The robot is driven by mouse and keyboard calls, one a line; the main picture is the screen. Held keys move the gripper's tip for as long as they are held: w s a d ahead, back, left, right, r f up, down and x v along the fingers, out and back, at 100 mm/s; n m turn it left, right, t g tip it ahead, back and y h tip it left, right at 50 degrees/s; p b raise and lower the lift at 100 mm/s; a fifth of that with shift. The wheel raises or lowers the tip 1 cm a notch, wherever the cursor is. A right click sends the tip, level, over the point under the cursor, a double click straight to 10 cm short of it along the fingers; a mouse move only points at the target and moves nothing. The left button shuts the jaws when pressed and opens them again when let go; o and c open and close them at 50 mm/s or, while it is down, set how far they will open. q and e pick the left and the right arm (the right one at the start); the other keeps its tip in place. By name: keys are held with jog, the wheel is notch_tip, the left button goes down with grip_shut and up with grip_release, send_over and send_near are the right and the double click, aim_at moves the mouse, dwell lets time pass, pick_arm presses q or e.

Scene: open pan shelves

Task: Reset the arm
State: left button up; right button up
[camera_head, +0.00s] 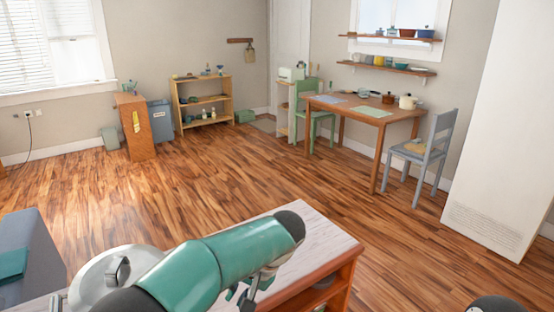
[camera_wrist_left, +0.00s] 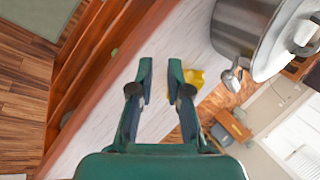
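My left arm, green with black joints, reaches across the bottom of the head view. My left gripper (camera_head: 247,297) is partly hidden beneath it. In the left wrist view my left gripper (camera_wrist_left: 160,72) has its two fingers apart with nothing between them. It is over the pale wooden top of a shelf unit (camera_wrist_left: 112,92). A metal pot (camera_wrist_left: 240,28) with a lid stands on that top, right of the fingers. A small yellow thing (camera_wrist_left: 196,78) shows just beyond the right finger. My right gripper is not in view.
The pot's lid (camera_head: 92,280) shows beside my arm, and the pale shelf top (camera_head: 318,232) lies past it. A dining table (camera_head: 340,112) with pans and a blue chair (camera_head: 430,150) stand farther back. A small shelf (camera_head: 203,100) stands against the wall. The floor between is clear.

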pick_arm(q)
jog(key=s+f+m+g+h+p, duration=0.1)
jog(key=s+f+h, duration=0.25)
jog(key=f, duration=0.55)
jog(key=s+f+g+h+p, duration=0.15)
jog(key=s+f, duration=0.25)
jog(key=f, duration=0.4)
jog(key=s+a+f+n+t+h+p, duration=0.1)
jog(key=s+f+n+h+p, duration=0.1)
jog(key=s, duration=0.6)
jog(key=s+a+f+n+t+h+p, duration=0.1)
jog(key=s+a+f+n+h, duration=0.1)
jog(key=s+f, duration=0.3)
jog(key=s+n, duration=0.1)
jog(key=s, duration=0.3)
jog(key=shift+a+p, duration=0.3)
jog(key=shift+p, duration=0.1)
jog(key=shift+f, duration=0.1)
